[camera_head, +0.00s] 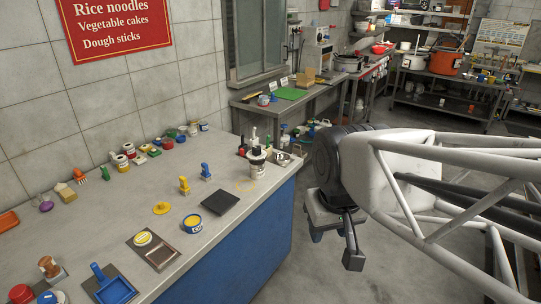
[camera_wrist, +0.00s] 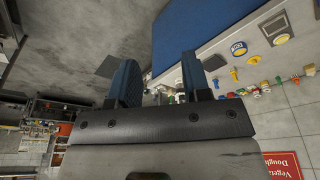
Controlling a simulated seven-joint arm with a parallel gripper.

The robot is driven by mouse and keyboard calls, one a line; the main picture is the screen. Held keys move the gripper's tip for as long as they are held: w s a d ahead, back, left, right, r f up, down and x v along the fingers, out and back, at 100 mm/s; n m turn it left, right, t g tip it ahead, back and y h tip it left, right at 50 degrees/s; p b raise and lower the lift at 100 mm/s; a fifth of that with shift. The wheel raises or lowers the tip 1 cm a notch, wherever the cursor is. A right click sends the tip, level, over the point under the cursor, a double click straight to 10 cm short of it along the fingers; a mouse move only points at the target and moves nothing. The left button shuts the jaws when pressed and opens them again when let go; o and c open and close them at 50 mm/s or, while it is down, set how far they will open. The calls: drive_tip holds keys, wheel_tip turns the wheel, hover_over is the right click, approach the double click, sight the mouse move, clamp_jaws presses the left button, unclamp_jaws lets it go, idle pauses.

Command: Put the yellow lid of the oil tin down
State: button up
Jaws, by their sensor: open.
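The oil tin is likely the blue tin with a yellow top or contents (camera_head: 192,224) on the grey counter. It also shows in the wrist view (camera_wrist: 238,48). A flat yellow lid with a small knob (camera_head: 161,208) lies on the counter just behind and left of the tin, apart from it. It shows small in the wrist view (camera_wrist: 254,60). My gripper (camera_head: 334,248) hangs beyond the counter's right edge, over the floor, well apart from tin and lid. In the wrist view its two blue fingers (camera_wrist: 158,75) are spread with nothing between them.
On the counter (camera_head: 110,205), a dark square plate (camera_head: 220,201) lies right of the tin. Yellow (camera_head: 184,185) and blue (camera_head: 206,171) upright pieces stand behind. Several jars line the wall.

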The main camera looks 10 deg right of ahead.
drive_tip(key=s, duration=0.2)
drive_tip(key=s+f, duration=0.1)
drive_tip(key=shift+d+f+m, duration=0.1)
drive_tip(key=shift+d+m, duration=0.25)
drive_tip(key=shift+m, duration=0.05)
